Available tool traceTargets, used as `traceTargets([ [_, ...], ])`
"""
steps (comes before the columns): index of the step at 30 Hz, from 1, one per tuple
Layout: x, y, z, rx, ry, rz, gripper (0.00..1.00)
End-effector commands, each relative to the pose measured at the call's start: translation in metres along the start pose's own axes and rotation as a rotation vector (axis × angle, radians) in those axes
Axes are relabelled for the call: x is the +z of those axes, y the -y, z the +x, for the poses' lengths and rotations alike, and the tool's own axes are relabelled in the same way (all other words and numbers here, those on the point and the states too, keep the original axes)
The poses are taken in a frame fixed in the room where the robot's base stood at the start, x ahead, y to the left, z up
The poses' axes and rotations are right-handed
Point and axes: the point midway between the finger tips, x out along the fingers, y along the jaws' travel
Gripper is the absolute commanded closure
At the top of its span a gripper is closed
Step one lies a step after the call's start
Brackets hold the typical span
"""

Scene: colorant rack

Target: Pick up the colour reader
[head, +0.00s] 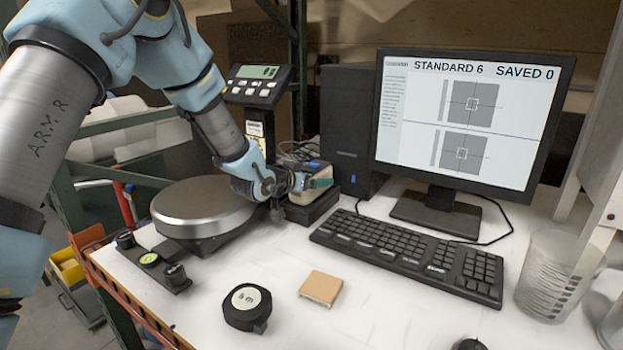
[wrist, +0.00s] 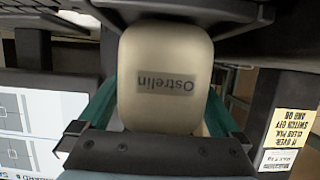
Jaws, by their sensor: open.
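The colour reader (head: 308,198) is a beige, rounded device on a black base (head: 313,212) beside the computer tower. In the wrist view the colour reader (wrist: 165,75) fills the middle, its label "Ostrelin" upside down. My gripper (head: 318,184) is at the reader, and its teal fingers show on either side of the reader in the wrist view (wrist: 165,105). The jaws are open around it. Whether either finger touches the reader I cannot tell. In the head view my gripper hides part of the reader.
A round metal scale (head: 200,208) stands left of the reader, its display (head: 257,85) behind. The black tower (head: 347,125) is close on the right, then monitor (head: 465,120) and keyboard (head: 410,250). A tape measure (head: 247,307) and tan block (head: 321,288) lie in front.

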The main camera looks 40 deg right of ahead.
Motion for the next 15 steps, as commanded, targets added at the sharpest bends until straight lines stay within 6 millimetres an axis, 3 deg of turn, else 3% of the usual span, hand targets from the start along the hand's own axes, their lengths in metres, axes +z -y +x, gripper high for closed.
traceTargets([
  [7,0.0008,0.0,0.0014,0.0,0.001,0.0,0.0],
  [15,0.0006,0.0,0.0012,0.0,0.0,0.0,0.3],
])
